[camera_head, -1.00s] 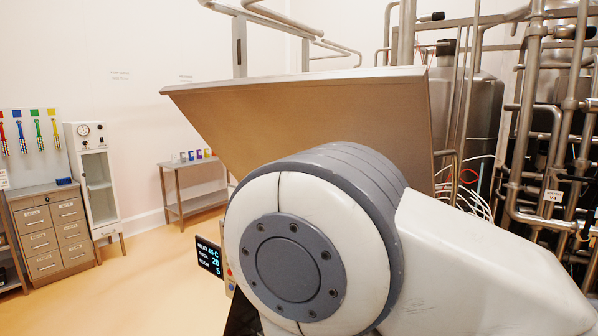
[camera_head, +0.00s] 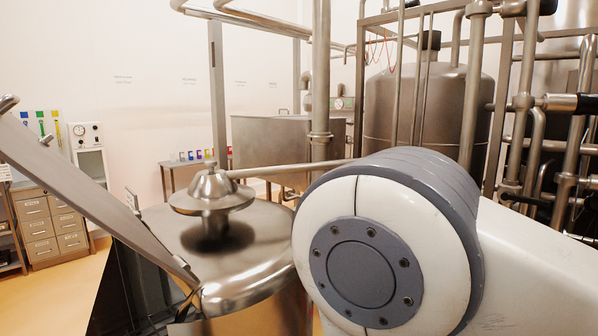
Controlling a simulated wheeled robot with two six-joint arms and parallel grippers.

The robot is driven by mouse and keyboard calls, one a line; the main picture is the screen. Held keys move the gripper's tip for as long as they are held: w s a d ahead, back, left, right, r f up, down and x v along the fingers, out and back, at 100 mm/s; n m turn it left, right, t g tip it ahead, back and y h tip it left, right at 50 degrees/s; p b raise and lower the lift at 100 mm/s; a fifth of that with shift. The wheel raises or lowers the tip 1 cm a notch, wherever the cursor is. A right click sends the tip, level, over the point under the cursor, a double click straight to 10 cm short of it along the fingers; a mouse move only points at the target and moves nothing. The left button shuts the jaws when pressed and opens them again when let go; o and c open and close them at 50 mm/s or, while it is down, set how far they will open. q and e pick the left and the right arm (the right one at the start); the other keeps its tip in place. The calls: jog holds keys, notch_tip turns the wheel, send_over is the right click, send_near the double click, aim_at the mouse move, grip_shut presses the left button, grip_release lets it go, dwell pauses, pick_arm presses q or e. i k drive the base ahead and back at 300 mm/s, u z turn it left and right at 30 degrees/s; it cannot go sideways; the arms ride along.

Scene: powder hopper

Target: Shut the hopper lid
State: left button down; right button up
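A flat steel panel (camera_head: 95,195), which looks like the hopper lid, is seen nearly edge-on at the left. It slopes from the upper left, where a small bar like a handle (camera_head: 8,103) shows, down to the right, ending beside a rounded steel vessel (camera_head: 270,245). It is tilted, not level. A dark surface (camera_head: 125,290) shows under it; I cannot tell whether this is the hopper's opening. Neither gripper is in view; a large white and grey joint of my own arm fills the lower right and hides what is behind it.
A domed steel fitting (camera_head: 212,190) stands on the vessel's top. A square steel tank (camera_head: 285,145), a tall round tank (camera_head: 425,110) and many pipes fill the back and right. A drawer cabinet (camera_head: 45,225) stands at the far left. Some floor is clear at the left.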

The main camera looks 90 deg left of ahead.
aim_at(21, 148)
jog(key=i, duration=1)
jog(key=u, duration=4.35)
jog(key=i, duration=0.5)
jog(key=z, duration=0.05)
jog(key=k, duration=0.5)
jog(key=u, duration=1.95)
jog(key=i, duration=1.7)
